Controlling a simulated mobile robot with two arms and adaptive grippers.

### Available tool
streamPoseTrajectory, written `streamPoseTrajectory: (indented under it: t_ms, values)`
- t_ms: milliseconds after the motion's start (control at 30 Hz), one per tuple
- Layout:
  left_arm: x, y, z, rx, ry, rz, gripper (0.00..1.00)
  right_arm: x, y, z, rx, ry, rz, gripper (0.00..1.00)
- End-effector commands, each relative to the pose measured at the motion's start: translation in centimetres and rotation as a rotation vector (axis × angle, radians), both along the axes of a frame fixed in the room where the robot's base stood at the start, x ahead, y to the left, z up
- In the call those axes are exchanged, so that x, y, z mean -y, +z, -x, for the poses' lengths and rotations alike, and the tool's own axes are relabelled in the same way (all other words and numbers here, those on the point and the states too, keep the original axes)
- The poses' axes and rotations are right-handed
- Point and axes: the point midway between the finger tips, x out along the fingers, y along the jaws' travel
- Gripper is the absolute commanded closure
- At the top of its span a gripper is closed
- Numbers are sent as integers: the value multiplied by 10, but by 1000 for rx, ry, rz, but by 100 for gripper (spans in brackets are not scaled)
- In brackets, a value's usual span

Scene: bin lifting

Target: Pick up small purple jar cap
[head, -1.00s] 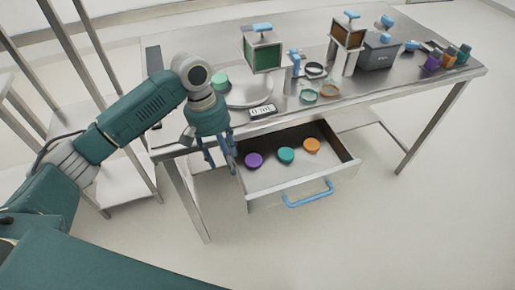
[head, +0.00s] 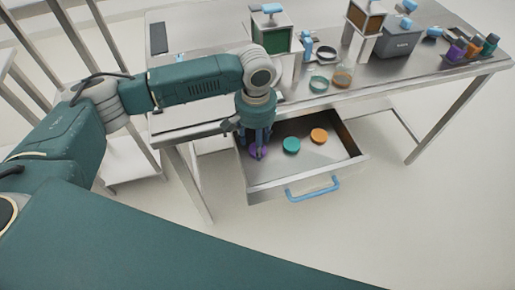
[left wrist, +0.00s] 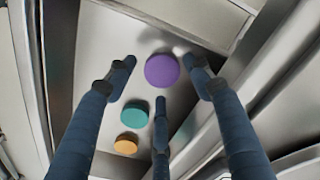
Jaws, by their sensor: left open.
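The small purple jar cap (head: 258,150) lies in the open drawer (head: 272,192), near its left side. It also shows in the left wrist view (left wrist: 162,70), round and flat, between and beyond the spread fingers. My left gripper (head: 257,146) is over the drawer, pointing down, with its fingers above and around the cap and partly hiding it in the head view. The left gripper is open and holds nothing; in the left wrist view its fingers (left wrist: 160,100) stand apart from the cap. My right gripper is not in view.
A teal cap (head: 291,145) and an orange cap (head: 319,135) lie to the right in the same drawer. The drawer walls and the metal table (head: 375,85) edge are close to my left gripper. Dispensers, rings and colored containers (head: 472,48) stand on the table.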

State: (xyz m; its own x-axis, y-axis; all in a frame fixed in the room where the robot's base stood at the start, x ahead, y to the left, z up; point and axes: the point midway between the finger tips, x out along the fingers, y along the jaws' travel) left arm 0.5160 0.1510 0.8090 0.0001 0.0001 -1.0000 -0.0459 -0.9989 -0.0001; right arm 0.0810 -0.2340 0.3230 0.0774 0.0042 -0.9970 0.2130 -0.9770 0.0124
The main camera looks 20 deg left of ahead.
Motion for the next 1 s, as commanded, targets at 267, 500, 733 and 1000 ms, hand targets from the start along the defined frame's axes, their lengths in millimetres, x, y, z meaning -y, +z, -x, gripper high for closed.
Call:
streamPoseTrajectory:
  t_ms: [267,500,733,1000]
  values:
    - [1,-32,-2,-1,-1,-1,48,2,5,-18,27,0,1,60]
    - [1,-33,-2,0,-1,0,50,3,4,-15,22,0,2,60]
    - [1,-33,-2,0,-1,0,68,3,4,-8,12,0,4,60]
    - [2,-32,-2,1,-1,0,68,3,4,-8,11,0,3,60]
